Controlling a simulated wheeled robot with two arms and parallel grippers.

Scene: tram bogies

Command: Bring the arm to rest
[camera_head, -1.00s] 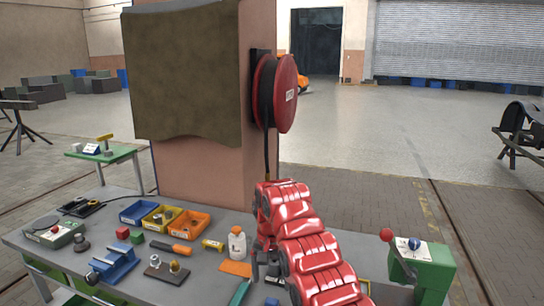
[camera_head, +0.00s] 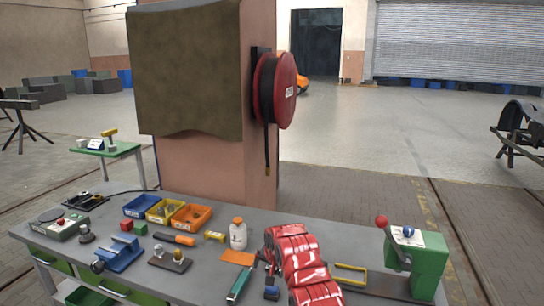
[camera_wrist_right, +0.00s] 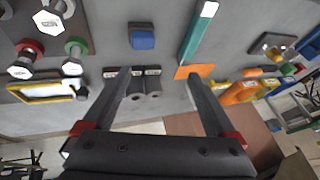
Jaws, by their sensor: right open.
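My right arm (camera_head: 300,265) is red and comes in from the bottom of the head view, over the front of the grey workbench (camera_head: 205,260). Its gripper is mostly hidden by the arm there. In the right wrist view my right gripper (camera_wrist_right: 160,76) shows two dark fingers spread apart with nothing held between them. Grey cylinders (camera_wrist_right: 142,84) with white labels show beyond the gap, apart from the fingers as far as I can tell. My left gripper is not in view.
A blue block (camera_head: 271,293), a green tool (camera_head: 238,286), an orange sheet (camera_head: 238,257) and a white bottle (camera_head: 238,235) lie or stand left of the arm. A yellow frame (camera_head: 350,267) and a green lever device (camera_head: 428,265) are to its right. A hose reel (camera_head: 281,90) hangs on the pillar.

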